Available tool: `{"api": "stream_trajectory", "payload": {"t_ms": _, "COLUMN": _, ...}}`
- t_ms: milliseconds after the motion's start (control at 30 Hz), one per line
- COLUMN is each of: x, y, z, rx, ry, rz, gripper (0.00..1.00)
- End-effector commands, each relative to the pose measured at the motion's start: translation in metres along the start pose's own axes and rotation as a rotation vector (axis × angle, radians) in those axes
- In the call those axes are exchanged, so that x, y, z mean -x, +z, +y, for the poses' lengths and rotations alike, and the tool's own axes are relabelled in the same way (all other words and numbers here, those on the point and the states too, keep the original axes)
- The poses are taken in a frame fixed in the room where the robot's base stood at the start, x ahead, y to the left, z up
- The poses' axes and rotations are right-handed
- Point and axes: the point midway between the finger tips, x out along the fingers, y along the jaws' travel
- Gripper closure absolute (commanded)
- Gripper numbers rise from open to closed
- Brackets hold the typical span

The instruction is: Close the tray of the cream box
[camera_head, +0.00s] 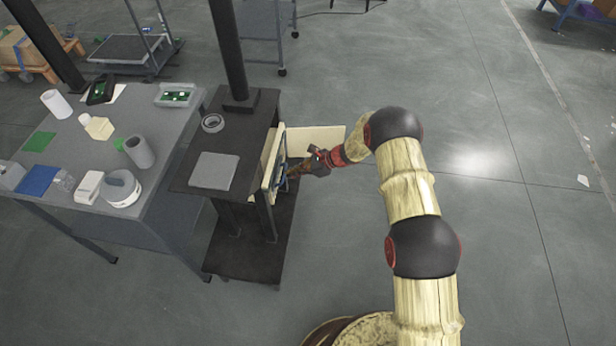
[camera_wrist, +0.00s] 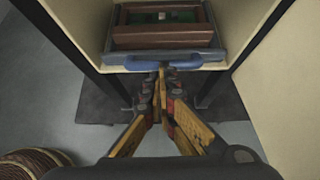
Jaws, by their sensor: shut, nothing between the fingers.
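The cream box (camera_wrist: 262,30) is open toward my gripper, with its cream door (camera_head: 320,138) swung out in the head view. A grey-blue tray (camera_wrist: 208,54) sits in the box at its front opening, with a blue curved handle (camera_wrist: 190,63) on its front. A reddish-brown frame with a green board inside (camera_wrist: 160,27) rests on the tray. My gripper (camera_wrist: 160,76) is shut and empty, its fingertips close to the middle of the handle; I cannot tell whether they touch it. In the head view my gripper (camera_head: 292,172) is at the box's open side.
The box is under the top of a dark stand (camera_head: 185,170) with a lower shelf (camera_head: 240,255). A grey table (camera_head: 75,125) with bottles, cups and boards adjoins it on the left. The open door borders the gripper's right in the wrist view. The floor to the right is clear.

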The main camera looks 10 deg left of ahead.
Motion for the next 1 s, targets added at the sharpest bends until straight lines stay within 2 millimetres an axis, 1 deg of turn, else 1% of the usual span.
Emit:
{"api": "stream_trajectory", "payload": {"t_ms": 33, "x": -0.008, "y": 0.005, "z": 0.001, "rx": 0.003, "ry": 0.002, "rz": 0.001, "gripper": 1.00}}
{"api": "stream_trajectory", "payload": {"t_ms": 100, "x": -0.015, "y": 0.010, "z": 0.001, "rx": 0.003, "ry": 0.002, "rz": 0.001, "gripper": 1.00}}
{"api": "stream_trajectory", "payload": {"t_ms": 233, "x": -0.024, "y": 0.018, "z": 0.000, "rx": 0.001, "ry": 0.001, "rz": 0.002, "gripper": 1.00}}
{"api": "stream_trajectory", "payload": {"t_ms": 367, "x": -0.028, "y": 0.021, "z": 0.000, "rx": 0.001, "ry": 0.000, "rz": 0.002, "gripper": 1.00}}
{"api": "stream_trajectory", "payload": {"t_ms": 833, "x": -0.028, "y": 0.022, "z": -0.001, "rx": 0.001, "ry": 0.000, "rz": 0.001, "gripper": 1.00}}
{"api": "stream_trajectory", "payload": {"t_ms": 933, "x": -0.023, "y": 0.020, "z": -0.001, "rx": 0.000, "ry": 0.000, "rz": 0.001, "gripper": 1.00}}
{"api": "stream_trajectory", "payload": {"t_ms": 1000, "x": -0.015, "y": 0.017, "z": -0.002, "rx": 0.000, "ry": -0.001, "rz": 0.001, "gripper": 1.00}}
